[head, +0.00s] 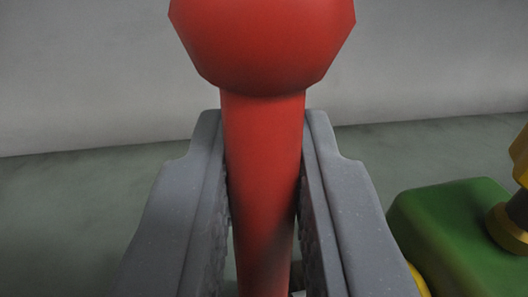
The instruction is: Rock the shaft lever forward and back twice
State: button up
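The red shaft lever (262,150) stands upright in the middle of the head view. Its wide faceted knob (262,45) is at the top and is cut off by the upper frame edge. My gripper (264,125) has one grey finger on each side of the shaft, just below the knob. The fingers are closed in against the shaft's sides, with a thin dark gap showing lower down. The lever's base is hidden below the frame.
A green block (455,235) with a yellow and dark fitting (515,190) stands at the right, beside my right finger. A plain grey wall (80,80) is behind. The floor (60,210) at the left is clear.

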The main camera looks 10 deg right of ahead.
grip_shut()
jog(key=shift+s+t+b, duration=0.65)
jog(key=shift+t+b, duration=0.2)
jog(key=shift+t, duration=0.05)
jog(key=shift+s+r+m+t+h+b, duration=0.1)
jog(key=shift+s+m+t+h+b, duration=0.25)
jog(key=shift+t, duration=0.35)
jog(key=o, duration=0.7)
grip_release()
jog(key=shift+s, duration=0.1)
jog(key=shift+o, duration=0.2)
